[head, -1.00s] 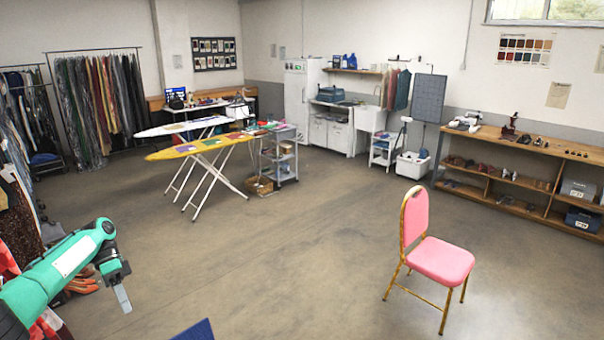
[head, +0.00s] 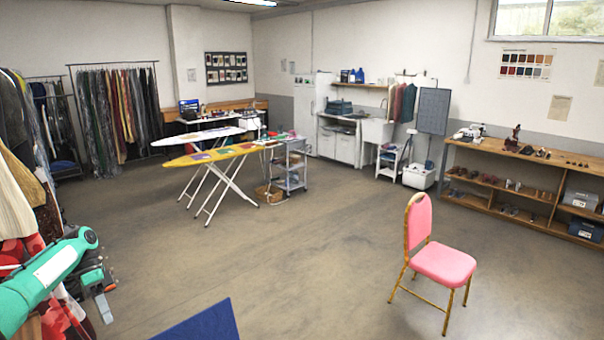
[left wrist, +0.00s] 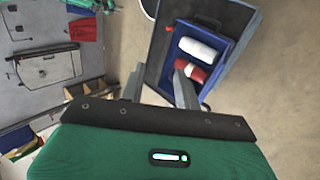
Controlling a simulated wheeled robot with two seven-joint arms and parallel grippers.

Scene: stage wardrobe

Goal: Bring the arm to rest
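My left arm, green with a dark gripper (head: 104,288), is at the lower left of the head view, in front of hanging clothes. In the left wrist view the two grey fingers (left wrist: 159,82) stand apart with nothing between them, so the gripper is open and empty. Beyond the fingers is a blue tray (left wrist: 226,47) holding a white roll (left wrist: 202,49) and a red and white roll (left wrist: 190,72). My right gripper is not in view.
A blue panel (head: 205,322) rises at the bottom edge. A pink chair (head: 442,262) stands at the right. Ironing boards (head: 215,155), a trolley (head: 291,168) and a wooden shelf unit (head: 520,190) stand farther back. The middle floor is clear.

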